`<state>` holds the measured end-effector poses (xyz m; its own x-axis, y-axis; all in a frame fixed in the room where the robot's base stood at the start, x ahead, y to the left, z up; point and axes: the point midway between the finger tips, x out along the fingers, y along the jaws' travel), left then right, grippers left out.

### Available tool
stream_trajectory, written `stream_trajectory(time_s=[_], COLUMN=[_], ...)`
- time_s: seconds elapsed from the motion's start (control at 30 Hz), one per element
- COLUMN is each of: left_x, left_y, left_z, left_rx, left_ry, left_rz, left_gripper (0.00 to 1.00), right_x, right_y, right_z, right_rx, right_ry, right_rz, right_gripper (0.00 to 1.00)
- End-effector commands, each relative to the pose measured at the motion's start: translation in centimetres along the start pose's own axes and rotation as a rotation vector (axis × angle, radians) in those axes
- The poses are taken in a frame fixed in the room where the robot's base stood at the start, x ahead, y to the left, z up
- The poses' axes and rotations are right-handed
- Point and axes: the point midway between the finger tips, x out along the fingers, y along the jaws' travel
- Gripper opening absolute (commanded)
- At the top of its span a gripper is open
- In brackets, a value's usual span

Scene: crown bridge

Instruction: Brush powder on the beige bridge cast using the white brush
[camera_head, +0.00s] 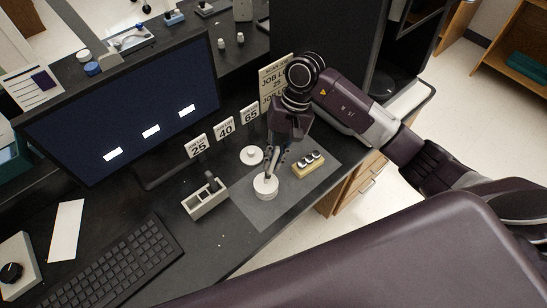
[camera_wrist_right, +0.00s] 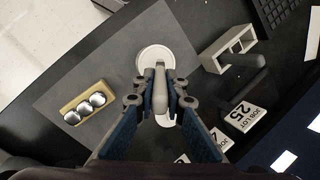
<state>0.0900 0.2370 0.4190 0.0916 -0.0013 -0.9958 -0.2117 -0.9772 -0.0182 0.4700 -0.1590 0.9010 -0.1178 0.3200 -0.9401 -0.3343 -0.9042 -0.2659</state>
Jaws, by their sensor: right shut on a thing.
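My right gripper (camera_head: 273,166) is shut on a pale, slim handle, the white brush (camera_wrist_right: 160,92), held between the fingertips in the wrist view. The brush points down over a round white dish (camera_head: 266,189), which also shows in the wrist view (camera_wrist_right: 149,54). Whether the brush tip touches the inside of the dish is hidden. The beige bridge cast (camera_head: 309,168) lies on the grey mat (camera_head: 283,202), right of the dish, with silvery crowns on top. It shows left of the gripper in the wrist view (camera_wrist_right: 81,117), apart from the brush. My left gripper is not in view.
A white round lid-like disc (camera_head: 251,156) lies behind the dish. A grey holder (camera_head: 205,203) with a dark-handled tool stands left of the mat. Number signs (camera_head: 224,129), a monitor (camera_head: 120,110) and a keyboard (camera_head: 115,265) are farther left. The mat's front part is clear.

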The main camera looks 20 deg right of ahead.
Motion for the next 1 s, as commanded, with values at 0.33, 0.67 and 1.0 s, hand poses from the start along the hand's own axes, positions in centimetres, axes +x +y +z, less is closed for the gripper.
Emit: stream_trajectory(time_s=[0.33,0.67,1.0], left_x=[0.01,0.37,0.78], left_y=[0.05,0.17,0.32], left_z=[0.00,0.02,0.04], left_rx=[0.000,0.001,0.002], left_ry=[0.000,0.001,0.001], left_rz=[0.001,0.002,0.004], left_gripper=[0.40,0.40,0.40], right_x=[-0.02,0.26,0.56], right_y=[-0.03,0.05,0.13], right_z=[0.00,-0.06,-0.14], right_rx=[0.000,-0.001,-0.001], right_ry=[0.000,0.000,0.000], right_rz=[0.000,-0.001,-0.001], right_gripper=[0.00,0.00,0.00])
